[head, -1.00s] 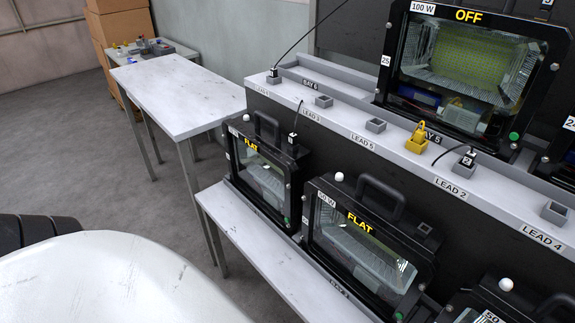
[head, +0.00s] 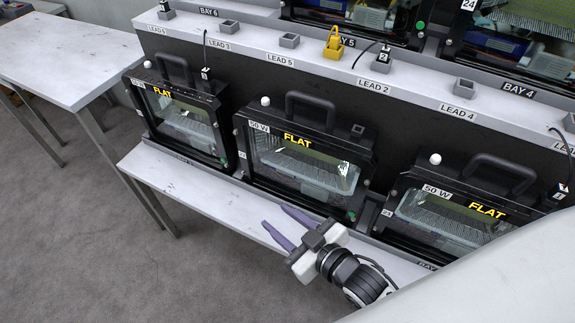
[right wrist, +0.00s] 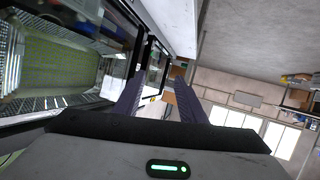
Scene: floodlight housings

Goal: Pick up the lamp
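Several black floodlights with glass fronts are in the head view. On the lower shelf stand a left one marked FLAT (head: 183,118), a middle 50 W one marked FLAT (head: 302,160) and a right 50 W one marked FLAT (head: 455,212), each with a top handle. Which one the task means cannot be told. My right gripper (head: 275,216) is open and empty, in front of and below the middle floodlight, apart from it. In the right wrist view, its two purple fingers (right wrist: 156,98) are spread, with a floodlight's glass (right wrist: 50,70) at left. My left gripper is out of view.
A white table (head: 65,55) is at the left. The floor (head: 70,240) in front is clear.

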